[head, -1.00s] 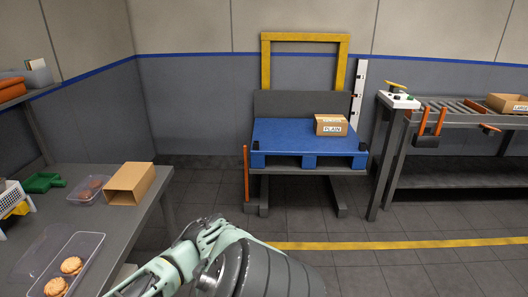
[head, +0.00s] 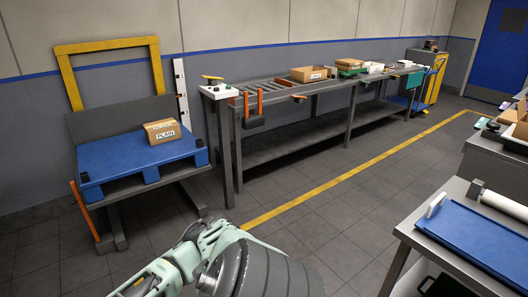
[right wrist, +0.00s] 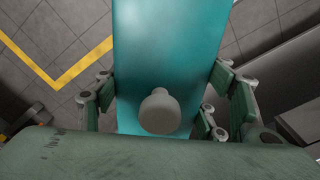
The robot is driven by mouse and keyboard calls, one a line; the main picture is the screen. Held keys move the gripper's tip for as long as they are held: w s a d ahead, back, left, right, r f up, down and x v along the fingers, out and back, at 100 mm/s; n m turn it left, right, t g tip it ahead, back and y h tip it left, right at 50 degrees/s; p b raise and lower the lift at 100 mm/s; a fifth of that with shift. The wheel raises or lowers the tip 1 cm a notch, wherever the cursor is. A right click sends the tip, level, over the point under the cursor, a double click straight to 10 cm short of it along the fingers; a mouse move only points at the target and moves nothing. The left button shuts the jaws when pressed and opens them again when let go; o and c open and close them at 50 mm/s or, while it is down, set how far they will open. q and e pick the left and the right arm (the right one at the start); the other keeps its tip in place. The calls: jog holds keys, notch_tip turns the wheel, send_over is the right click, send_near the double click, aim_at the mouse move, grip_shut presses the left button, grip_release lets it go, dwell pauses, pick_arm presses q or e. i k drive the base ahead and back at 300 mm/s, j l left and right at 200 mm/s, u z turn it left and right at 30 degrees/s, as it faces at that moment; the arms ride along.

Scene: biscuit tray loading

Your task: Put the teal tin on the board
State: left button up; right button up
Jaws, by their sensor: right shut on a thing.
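The teal tin (right wrist: 170,45) fills the middle of the right wrist view, and its far end runs out of the frame. My right gripper (right wrist: 163,88) is shut on it, with green finger pads on both sides. A pale round knob shows in front of the tin; I cannot tell what it belongs to. The tin is not visible in the head view. A flat blue board (head: 475,238) lies on a grey bench at the lower right of the head view. My left gripper is not in view.
A white roll (head: 503,204) and a white upright piece (head: 437,204) are by the blue board. A blue pallet (head: 120,167) with a carton (head: 162,131) stands left. A long conveyor bench (head: 290,145) runs along the wall. The floor between is clear.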

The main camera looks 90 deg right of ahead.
aim_at(499, 253)
jog(key=k+z, duration=0.1)
jog(key=z, duration=0.3)
jog(key=k+z, duration=0.15)
jog(key=z, duration=0.3)
jog(key=k+z, duration=0.1)
jog(key=z, duration=0.3)
jog(key=l+z, duration=0.15)
jog(key=z, duration=0.25)
jog(key=k+l+z, duration=0.3)
jog(key=l, duration=0.25)
jog(key=k+l+z, duration=0.15)
jog(key=l, duration=0.2)
jog(key=k+l+z, duration=0.2)
jog(key=l+z, duration=0.15)
jog(key=l, duration=0.3)
jog(key=k, duration=0.05)
